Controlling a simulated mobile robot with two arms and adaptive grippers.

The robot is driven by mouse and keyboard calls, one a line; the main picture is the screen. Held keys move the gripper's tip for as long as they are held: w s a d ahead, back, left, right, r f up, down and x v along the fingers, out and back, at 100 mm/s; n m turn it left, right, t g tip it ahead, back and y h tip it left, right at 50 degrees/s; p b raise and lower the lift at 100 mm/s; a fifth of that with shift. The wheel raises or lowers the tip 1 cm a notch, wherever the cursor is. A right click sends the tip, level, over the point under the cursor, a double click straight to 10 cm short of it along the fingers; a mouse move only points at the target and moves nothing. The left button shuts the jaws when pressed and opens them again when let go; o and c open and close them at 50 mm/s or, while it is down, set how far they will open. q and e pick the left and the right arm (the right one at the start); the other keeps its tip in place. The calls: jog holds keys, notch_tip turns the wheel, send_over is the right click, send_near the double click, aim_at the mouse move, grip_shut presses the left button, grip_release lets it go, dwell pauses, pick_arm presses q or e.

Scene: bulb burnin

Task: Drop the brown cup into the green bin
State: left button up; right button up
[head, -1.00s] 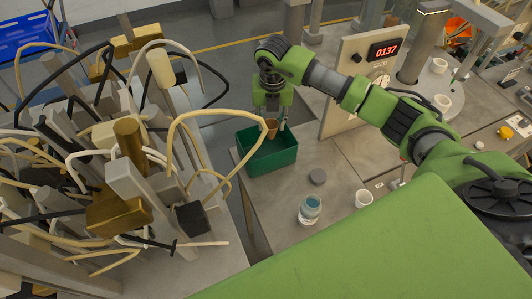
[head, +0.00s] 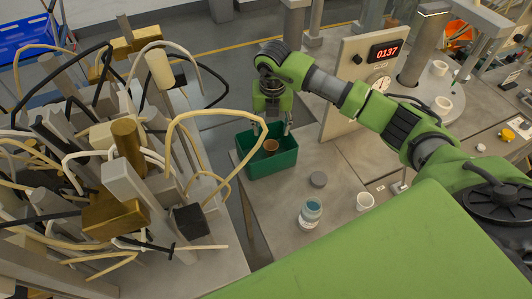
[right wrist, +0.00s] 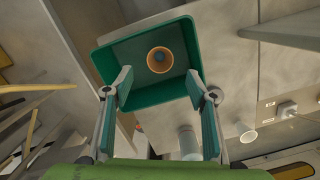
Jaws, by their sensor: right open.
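The brown cup (head: 270,146) is inside the green bin (head: 278,165), at the corner of the metal table. My left gripper is not in view.
A tangle of cables and blocks (head: 110,165) fills the left.

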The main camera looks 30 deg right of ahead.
notch_tip(320, 180, up, 11)
jog(key=s, duration=0.1)
jog(key=shift+a+r, duration=0.15)
jog(key=shift+a, duration=0.15)
jog(key=shift+s, duration=0.15)
